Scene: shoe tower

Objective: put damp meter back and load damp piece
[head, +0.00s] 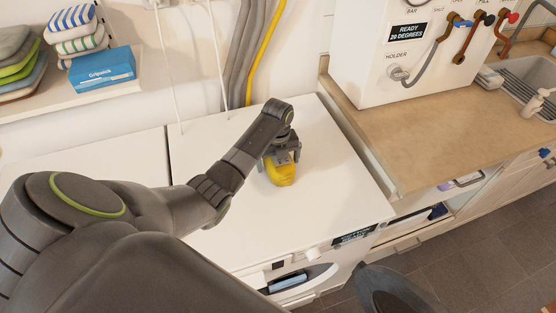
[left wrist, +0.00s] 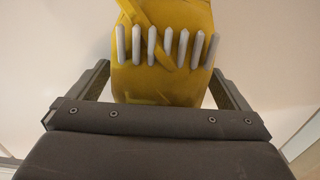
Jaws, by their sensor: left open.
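A yellow shoe-like piece (head: 281,175) lies on the white machine top (head: 330,180) in the head view. In the left wrist view the yellow piece (left wrist: 160,85) shows a row of several pale bars across it. My left gripper (head: 281,158) is directly over it, pointing down. Its two fingers stand apart on either side of the piece, and I cannot tell whether they touch it. The gripper hides part of the piece. I cannot make out a damp meter in either view. My right gripper is not in view.
A white cabinet (head: 372,55) with a "READY 20 DEGREES" display and a "HOLDER" label stands on the wooden counter (head: 440,135). A sink (head: 530,75) is at the right. A blue box (head: 103,70) and folded cloths (head: 75,28) sit on the left shelf. The machine top around the piece is clear.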

